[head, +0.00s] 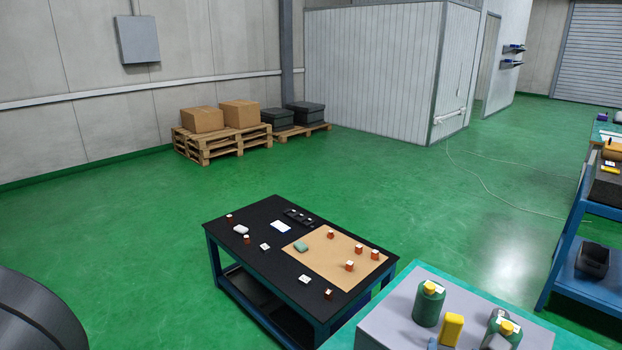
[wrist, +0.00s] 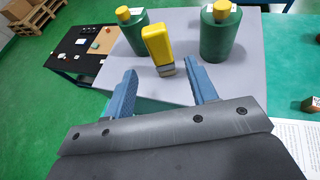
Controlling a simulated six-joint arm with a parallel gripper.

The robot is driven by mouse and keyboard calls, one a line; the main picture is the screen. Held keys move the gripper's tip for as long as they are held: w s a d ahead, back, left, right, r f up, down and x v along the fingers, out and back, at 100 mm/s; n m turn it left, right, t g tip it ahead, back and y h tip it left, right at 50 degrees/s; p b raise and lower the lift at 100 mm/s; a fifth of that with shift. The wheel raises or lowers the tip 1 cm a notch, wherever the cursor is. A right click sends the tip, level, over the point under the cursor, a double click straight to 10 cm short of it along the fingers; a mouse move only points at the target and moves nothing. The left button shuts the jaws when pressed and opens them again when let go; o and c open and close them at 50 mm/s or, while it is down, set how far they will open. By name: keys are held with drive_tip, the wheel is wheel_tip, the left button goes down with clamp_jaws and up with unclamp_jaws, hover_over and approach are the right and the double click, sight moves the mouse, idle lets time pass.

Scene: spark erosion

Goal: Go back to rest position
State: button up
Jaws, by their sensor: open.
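My gripper (wrist: 162,72) is open in the wrist view, its two blue fingers spread apart with nothing gripped. A yellow block-like item with a grey end (wrist: 158,48) stands just beyond the fingertips, lined up with the gap between them. Two green bottles with yellow caps stand on either side of it, one at left (wrist: 133,32) and one at right (wrist: 220,35). In the head view, the yellow item (head: 451,328) stands between the green bottles (head: 428,305) on a grey surface (head: 385,325).
A low black-topped table (head: 235,258) with a tan mat (head: 310,258) and several small parts stands beyond the grey surface. A blue shelf cart (head: 568,245) is at right. Pallets with boxes (head: 205,120) stand by the wall. Green floor between is open.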

sight(460, 315)
drive_tip(key=x, duration=1)
drive_tip(key=shift+w+d+f, duration=0.15)
drive_tip(key=shift+w+f, duration=0.1)
drive_tip(key=shift+f, duration=0.05)
wheel_tip(460, 315, up, 4)
drive_tip(key=shift+r, duration=0.1)
drive_tip(key=shift+s+d+r, duration=0.25)
drive_tip(key=shift+s+r, duration=0.2)
drive_tip(key=shift+s, duration=0.25)
drive_tip(key=shift+w+a+f, duration=0.3)
drive_tip(key=shift+w+f, duration=0.15)
drive_tip(key=shift+w, duration=0.2)
wheel_tip(460, 315, down, 4)
drive_tip(key=shift+f, duration=0.1)
drive_tip(key=shift+s+r, duration=0.25)
drive_tip(key=shift+v, duration=2.6)
